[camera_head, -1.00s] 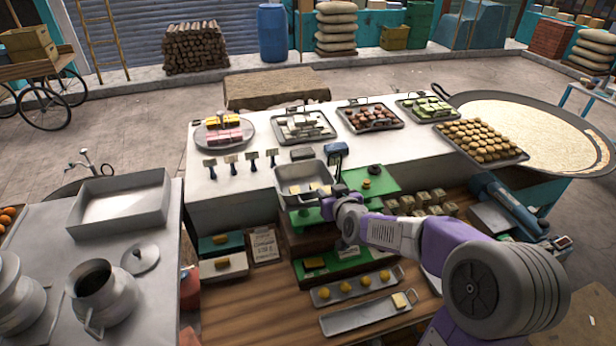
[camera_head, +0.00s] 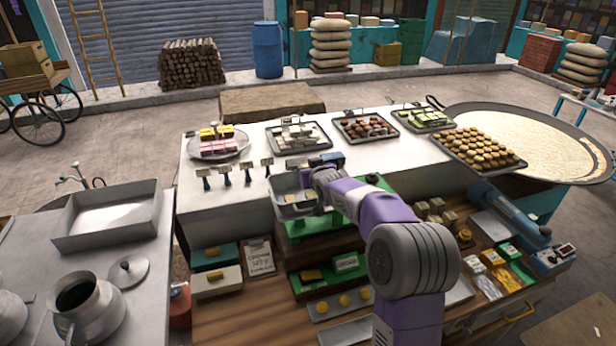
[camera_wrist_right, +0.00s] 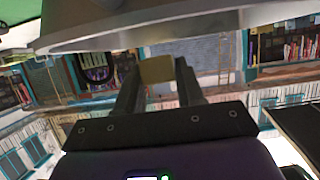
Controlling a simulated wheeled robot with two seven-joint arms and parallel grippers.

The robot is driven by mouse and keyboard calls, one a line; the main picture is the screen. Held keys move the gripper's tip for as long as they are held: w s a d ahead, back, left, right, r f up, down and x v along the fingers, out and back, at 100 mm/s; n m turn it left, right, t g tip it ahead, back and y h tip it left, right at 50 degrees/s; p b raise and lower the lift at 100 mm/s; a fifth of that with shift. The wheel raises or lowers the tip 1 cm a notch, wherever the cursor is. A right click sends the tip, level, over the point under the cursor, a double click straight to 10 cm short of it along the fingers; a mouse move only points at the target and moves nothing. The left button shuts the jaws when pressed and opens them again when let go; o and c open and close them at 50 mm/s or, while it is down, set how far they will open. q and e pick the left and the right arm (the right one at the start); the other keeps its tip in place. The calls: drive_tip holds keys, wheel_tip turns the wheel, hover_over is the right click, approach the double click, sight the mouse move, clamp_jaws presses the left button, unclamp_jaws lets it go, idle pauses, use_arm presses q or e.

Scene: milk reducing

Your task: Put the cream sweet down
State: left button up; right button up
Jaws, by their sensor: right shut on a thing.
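My right gripper (camera_wrist_right: 157,92) is shut on a small cream-yellow sweet (camera_wrist_right: 157,69), which shows between its two fingertips in the wrist view. In the head view the right arm reaches to the metal scale pan (camera_head: 283,214), with its wrist over the pan's right side. The fingertips and the held sweet are hard to make out there. The pan's rim (camera_wrist_right: 115,38) shows close to the gripper in the wrist view. A small yellow sweet (camera_head: 290,198) lies in the pan. My left gripper is not in view.
The pan stands on a green scale (camera_head: 302,229). A tray of yellow sweets (camera_head: 322,308) lies below it. Small sign holders (camera_head: 226,176) stand left of the pan. Trays of sweets, including a large one (camera_head: 480,148), line the white counter behind.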

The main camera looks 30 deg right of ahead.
drive_tip(key=shift+w+d, duration=0.1)
drive_tip(key=shift+w, duration=0.15)
drive_tip(key=shift+w+f, duration=0.25)
drive_tip(key=shift+f, duration=0.05)
wheel_tip(320, 180, down, 3)
drive_tip(key=shift+s, duration=0.1)
